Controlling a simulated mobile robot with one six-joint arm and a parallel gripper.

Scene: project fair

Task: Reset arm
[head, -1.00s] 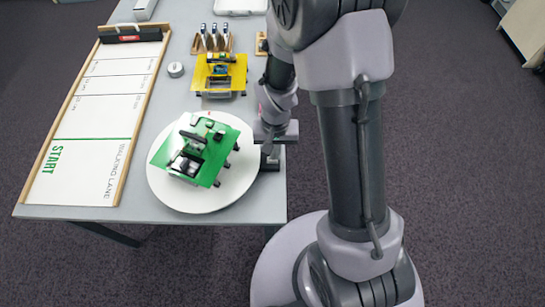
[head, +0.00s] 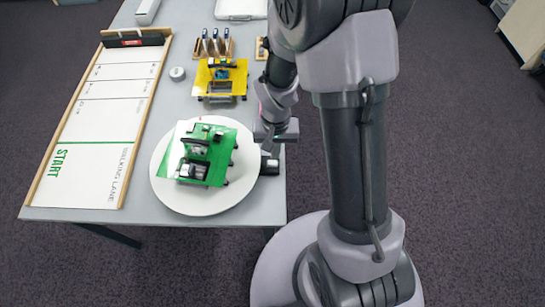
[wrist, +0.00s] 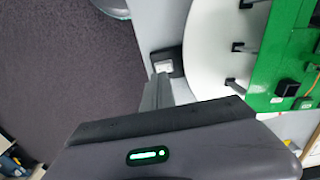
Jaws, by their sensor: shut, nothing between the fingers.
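My gripper (head: 268,150) hangs over the right edge of the table, just right of the white round turntable (head: 168,194). Its fingers (wrist: 158,92) show shut and empty in the wrist view, pointing at a small black box with a pale top (wrist: 165,65). That box (head: 270,166) sits at the table edge below my gripper; I cannot tell whether the fingertips touch it. A green-based model with black parts (head: 208,155) stands on the turntable; its green base (wrist: 262,85) also shows in the wrist view.
A yellow-based model (head: 220,78) stands behind the turntable, with a tool rack (head: 212,47) beyond it. A wood-framed walking lane board (head: 100,125) lies along the left. A small grey round item (head: 177,73) lies between.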

